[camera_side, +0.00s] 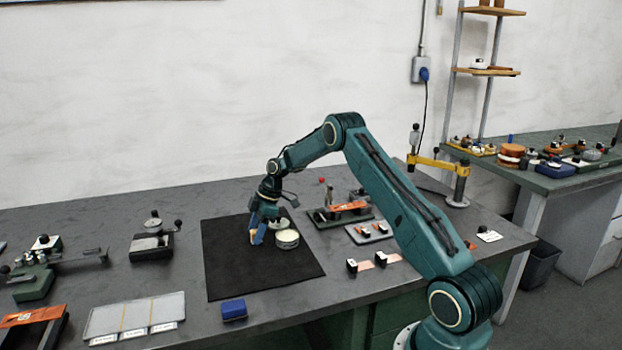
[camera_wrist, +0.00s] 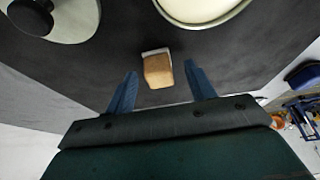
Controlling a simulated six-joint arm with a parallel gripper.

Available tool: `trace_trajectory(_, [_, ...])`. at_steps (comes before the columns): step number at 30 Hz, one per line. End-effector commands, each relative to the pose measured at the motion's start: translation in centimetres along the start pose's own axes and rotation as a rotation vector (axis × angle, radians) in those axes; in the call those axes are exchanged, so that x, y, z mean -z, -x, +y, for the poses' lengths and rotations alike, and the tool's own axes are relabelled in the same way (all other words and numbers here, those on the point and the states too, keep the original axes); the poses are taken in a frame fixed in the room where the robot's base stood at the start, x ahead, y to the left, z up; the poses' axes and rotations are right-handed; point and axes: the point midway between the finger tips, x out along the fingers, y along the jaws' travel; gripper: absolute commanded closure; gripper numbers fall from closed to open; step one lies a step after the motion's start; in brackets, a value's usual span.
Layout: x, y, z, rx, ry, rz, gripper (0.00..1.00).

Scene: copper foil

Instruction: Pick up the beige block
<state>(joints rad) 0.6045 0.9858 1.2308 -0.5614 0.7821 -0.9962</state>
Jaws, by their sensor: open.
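The beige block (camera_wrist: 158,70) lies on the black mat (camera_wrist: 110,65) in the wrist view, with a paler face along its far edge. My gripper (camera_wrist: 160,85) is open, with one blue finger on each side of the block's near part and a gap to the block on both sides. In the side view my gripper (camera_side: 257,232) points down over the mat. A small part of the block (camera_side: 252,233) shows beside the fingers there; most of it is hidden.
A round pale dish (camera_side: 287,239) stands right beside my gripper; it also shows in the wrist view (camera_wrist: 200,10). A blue block (camera_side: 234,309) lies at the table's front edge. Fixtures with orange parts (camera_side: 340,212) stand to the right. The mat's front part is clear.

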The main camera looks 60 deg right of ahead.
Motion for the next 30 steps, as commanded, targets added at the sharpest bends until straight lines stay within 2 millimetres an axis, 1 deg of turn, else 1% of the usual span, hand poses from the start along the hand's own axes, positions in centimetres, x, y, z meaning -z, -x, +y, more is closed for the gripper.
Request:
trace_trajectory(4, [-0.01, -0.58, 0.01, -0.001, 0.000, -0.001, 0.45])
trace_trajectory(17, [0.00, -0.56, 0.01, -0.001, 0.001, -0.001, 0.45])
trace_trajectory(18, [0.00, -0.55, 0.01, -0.001, 0.001, -0.001, 0.47])
trace_trajectory(20, [0.00, -0.55, 0.01, -0.001, 0.001, -0.001, 0.59])
trace_trajectory(21, [0.00, -0.55, 0.01, -0.001, 0.001, -0.001, 0.67])
trace_trajectory(25, [0.00, -0.55, 0.01, -0.001, 0.001, -0.001, 0.93])
trace_trajectory(30, [0.01, -0.54, 0.01, -0.001, 0.001, -0.001, 0.94])
